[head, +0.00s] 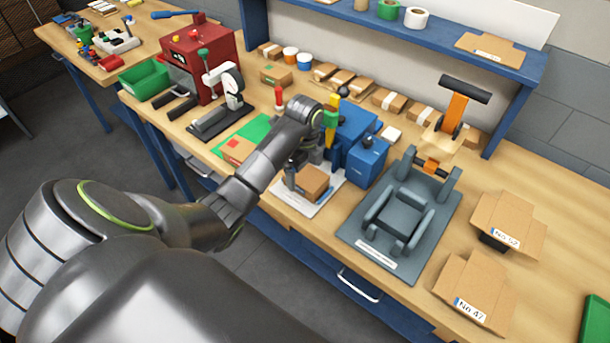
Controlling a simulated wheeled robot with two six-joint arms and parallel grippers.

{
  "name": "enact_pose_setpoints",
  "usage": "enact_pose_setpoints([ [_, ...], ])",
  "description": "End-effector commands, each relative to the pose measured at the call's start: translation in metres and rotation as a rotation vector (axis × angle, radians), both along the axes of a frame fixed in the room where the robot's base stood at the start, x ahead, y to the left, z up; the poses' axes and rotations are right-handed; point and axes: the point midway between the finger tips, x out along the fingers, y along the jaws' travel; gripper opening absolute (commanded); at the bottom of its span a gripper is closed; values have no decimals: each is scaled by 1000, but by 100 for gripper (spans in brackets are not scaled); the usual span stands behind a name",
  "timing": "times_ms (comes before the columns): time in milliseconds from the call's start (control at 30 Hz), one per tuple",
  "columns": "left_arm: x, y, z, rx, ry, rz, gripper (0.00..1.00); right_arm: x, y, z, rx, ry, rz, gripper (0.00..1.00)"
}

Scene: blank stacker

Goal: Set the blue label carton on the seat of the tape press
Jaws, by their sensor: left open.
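A small brown carton (314,186) rests on a white plate (297,204) in front of a blue machine (365,160). My left gripper (303,171) is open at this carton, reaching down over its far left side. A grey press (372,248) with an orange arm (458,108) and a black handle stands to the right. Its framed seat (400,217) is empty. My right gripper is not in view.
Two flattened brown cartons, marked No 52 (508,222) and No 47 (474,291), lie right of the press. A carton with a red label (238,150) lies on a green mat (258,130). A red machine (208,62) and a green bin (146,76) stand at left.

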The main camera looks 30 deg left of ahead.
Motion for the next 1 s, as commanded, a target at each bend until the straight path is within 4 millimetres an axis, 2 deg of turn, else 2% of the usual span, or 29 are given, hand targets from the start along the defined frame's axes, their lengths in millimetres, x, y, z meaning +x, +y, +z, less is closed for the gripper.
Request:
enact_pose_setpoints([
  [100,2,1,25,3,-8,-2,91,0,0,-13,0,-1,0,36],
  [200,0,0,48,0,0,1,91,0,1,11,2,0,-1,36],
  [500,0,0,83,0,0,1,91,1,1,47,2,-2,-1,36],
  [733,-1,0,97,0,1,1,91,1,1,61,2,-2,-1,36],
  [1000,-1,0,99,0,1,1,91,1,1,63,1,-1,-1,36],
])
